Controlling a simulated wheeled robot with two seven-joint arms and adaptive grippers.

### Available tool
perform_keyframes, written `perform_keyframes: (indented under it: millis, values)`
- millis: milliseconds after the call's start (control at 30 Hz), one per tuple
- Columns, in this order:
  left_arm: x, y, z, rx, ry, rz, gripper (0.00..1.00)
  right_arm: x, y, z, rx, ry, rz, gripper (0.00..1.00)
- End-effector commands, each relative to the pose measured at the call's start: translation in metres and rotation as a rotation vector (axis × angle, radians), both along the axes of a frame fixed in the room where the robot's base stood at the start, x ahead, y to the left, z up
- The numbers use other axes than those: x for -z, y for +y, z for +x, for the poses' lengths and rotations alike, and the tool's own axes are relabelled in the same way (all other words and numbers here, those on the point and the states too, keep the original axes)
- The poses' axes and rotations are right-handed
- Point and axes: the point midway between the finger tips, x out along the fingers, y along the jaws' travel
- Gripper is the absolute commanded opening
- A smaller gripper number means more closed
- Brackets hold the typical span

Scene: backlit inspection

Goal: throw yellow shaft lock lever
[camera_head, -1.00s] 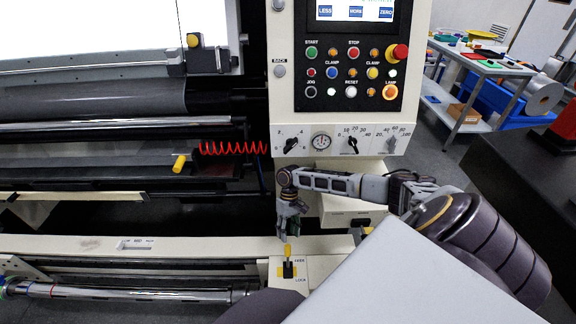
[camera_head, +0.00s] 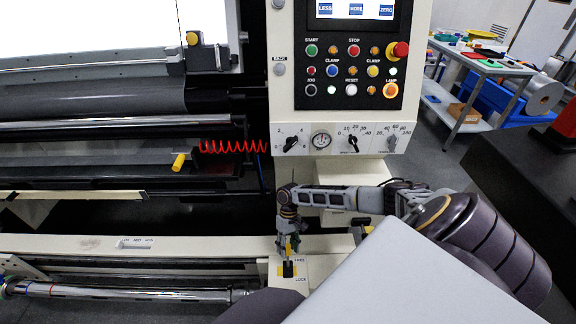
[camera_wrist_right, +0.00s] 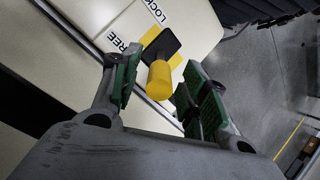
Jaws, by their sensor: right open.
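The yellow shaft lock lever (camera_head: 288,250) stands on a black base on the cream machine ledge, between the FREE and LOCK labels. In the right wrist view its yellow knob (camera_wrist_right: 159,82) lies between the two green-padded fingers. My right gripper (camera_head: 288,244) points down over the lever from above, and it also shows in the right wrist view (camera_wrist_right: 155,92). It is open, with a gap between the knob and at least the left finger; contact at the right finger cannot be told. My left gripper is not in view.
The control panel (camera_head: 349,62) with buttons and dials stands above and behind the lever. A chrome shaft (camera_head: 130,291) lies in the rail at left. A red coiled hose (camera_head: 232,147) hangs near the rollers. A side table (camera_head: 480,64) with parts is at the far right.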

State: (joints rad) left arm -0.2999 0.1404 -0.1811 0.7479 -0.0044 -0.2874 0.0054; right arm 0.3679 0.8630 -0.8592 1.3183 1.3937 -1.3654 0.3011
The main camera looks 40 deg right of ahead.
Motion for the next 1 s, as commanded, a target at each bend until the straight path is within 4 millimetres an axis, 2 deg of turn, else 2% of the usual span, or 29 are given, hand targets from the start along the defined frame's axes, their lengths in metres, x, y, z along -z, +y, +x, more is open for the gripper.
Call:
perform_keyframes:
  millis: [133, 167, 500, 1000]
  values:
    - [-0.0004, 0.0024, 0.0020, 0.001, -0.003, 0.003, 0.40, -0.0001, 0.0000, 0.0000, 0.000, 0.000, 0.000, 0.44]
    - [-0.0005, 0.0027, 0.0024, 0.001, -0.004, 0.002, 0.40, -0.0002, -0.0001, 0.0001, 0.000, 0.000, 0.000, 0.42]
    - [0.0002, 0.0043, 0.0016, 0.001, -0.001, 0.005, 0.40, -0.0003, -0.0003, 0.0002, 0.000, -0.001, 0.000, 0.00]
    - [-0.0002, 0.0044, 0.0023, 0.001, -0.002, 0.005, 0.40, -0.0006, -0.0011, 0.0048, 0.000, -0.011, -0.008, 0.00]
